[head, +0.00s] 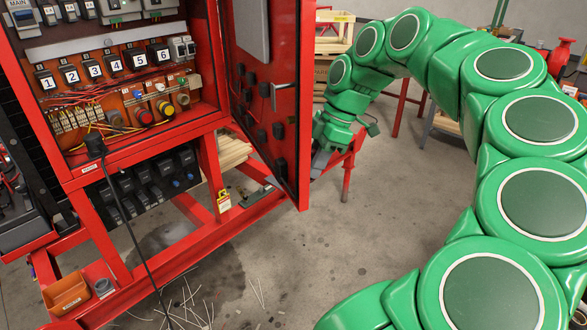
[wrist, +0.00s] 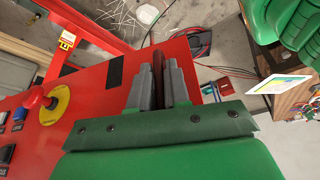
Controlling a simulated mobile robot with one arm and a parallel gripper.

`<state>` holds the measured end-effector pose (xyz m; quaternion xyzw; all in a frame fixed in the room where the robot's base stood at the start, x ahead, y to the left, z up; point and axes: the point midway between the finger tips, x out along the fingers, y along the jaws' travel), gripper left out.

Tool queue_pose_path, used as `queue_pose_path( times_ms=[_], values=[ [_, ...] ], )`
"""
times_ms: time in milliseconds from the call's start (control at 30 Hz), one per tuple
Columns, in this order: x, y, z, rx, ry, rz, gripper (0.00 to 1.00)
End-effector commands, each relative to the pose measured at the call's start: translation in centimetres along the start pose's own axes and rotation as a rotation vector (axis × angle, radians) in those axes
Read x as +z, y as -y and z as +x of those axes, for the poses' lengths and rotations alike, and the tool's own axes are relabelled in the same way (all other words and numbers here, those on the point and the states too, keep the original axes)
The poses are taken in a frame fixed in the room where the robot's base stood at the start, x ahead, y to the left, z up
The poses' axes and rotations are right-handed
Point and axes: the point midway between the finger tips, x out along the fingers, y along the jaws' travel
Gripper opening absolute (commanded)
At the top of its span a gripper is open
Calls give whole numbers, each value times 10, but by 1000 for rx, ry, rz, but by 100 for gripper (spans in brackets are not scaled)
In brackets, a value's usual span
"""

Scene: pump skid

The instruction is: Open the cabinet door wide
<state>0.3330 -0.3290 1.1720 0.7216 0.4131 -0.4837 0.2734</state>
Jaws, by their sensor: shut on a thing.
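The red cabinet (head: 120,165) stands at the left with its front uncovered. Its red door (head: 296,150) stands swung out from the cabinet's right side, inner face toward the head camera. A grey latch lever (head: 275,97) shows on that inner face. My gripper (head: 320,158) is at the far side of the door, near its lower free edge, partly hidden by it. In the wrist view, the grey fingers (wrist: 160,85) are shut around a narrow dark red part of the door; I cannot tell if it is a handle or the edge. The door's outer face (wrist: 95,85) shows there too.
A red emergency-stop button on a yellow ring (wrist: 52,108) sits on the outer face. A red stand (head: 347,175) is near my gripper. Cables lie on the floor before the skid's red frame (head: 175,265). The floor (head: 385,205) right of the door is mostly clear.

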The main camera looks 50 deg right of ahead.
Motion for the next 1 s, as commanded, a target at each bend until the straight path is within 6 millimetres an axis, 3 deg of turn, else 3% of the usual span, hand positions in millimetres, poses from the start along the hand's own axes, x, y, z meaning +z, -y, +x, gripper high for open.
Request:
queue_pose_path(
  times_ms=[300, 1000],
  values=[
    [36, -14, -16, 5, -1, 3, 0],
    [93, -42, -39, 3, 0, 1, 0]
  ],
)
